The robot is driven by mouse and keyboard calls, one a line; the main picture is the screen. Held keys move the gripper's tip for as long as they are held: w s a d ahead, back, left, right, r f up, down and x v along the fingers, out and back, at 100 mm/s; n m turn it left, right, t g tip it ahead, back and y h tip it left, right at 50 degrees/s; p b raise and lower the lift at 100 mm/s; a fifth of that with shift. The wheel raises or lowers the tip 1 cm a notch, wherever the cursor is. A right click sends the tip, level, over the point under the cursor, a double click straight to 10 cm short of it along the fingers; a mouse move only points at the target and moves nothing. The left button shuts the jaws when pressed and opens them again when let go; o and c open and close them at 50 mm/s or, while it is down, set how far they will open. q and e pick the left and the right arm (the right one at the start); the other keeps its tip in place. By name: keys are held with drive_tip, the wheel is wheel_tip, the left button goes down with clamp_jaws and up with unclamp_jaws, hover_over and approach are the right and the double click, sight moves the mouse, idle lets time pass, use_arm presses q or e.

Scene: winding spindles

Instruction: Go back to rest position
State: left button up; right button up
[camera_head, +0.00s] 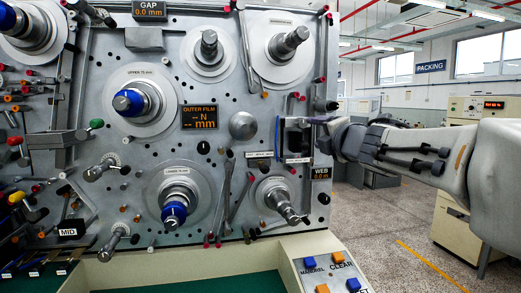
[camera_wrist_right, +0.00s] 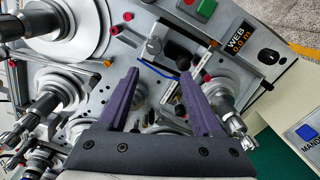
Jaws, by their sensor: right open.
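My right gripper (camera_head: 308,121) comes in from the right and reaches the right edge of the grey winding machine panel (camera_head: 225,150). In the right wrist view its two purple fingers (camera_wrist_right: 160,70) are spread apart with nothing held between them. Beyond them the panel shows with levers and a blue strip. The upper spindle (camera_head: 131,102) and the lower spindle (camera_head: 174,213) have blue ends and stand out from the panel at the left and below the gripper. My left gripper is not in view.
Other bare spindles and levers jut from the panel. A control box (camera_head: 325,268) with blue and orange buttons stands at the bottom, beside a green surface (camera_head: 205,284). A beige cabinet (camera_head: 450,225) stands behind my right arm. Open speckled floor (camera_head: 385,215) lies right of the machine.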

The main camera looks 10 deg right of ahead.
drive_tip(key=s+a+f+m+g, duration=0.45)
drive_tip(key=a+f, duration=0.25)
drive_tip(key=f, duration=0.5)
drive_tip(key=s+a+f+m+g, duration=0.3)
drive_tip(key=s+a+f+m, duration=0.3)
drive_tip(key=f, duration=0.5)
drive_tip(key=s+a+f+m+g, duration=0.2)
drive_tip(key=s+f+g, duration=0.3)
drive_tip(key=s, duration=0.7)
drive_tip(key=s+a+f+m+g, duration=0.3)
drive_tip(key=s+a+f+g, duration=0.2)
drive_tip(key=s+f, duration=0.5)
drive_tip(key=shift+s+a+y, duration=0.15)
drive_tip(key=shift+s+y, duration=0.15)
drive_tip(key=shift+s, duration=0.9)
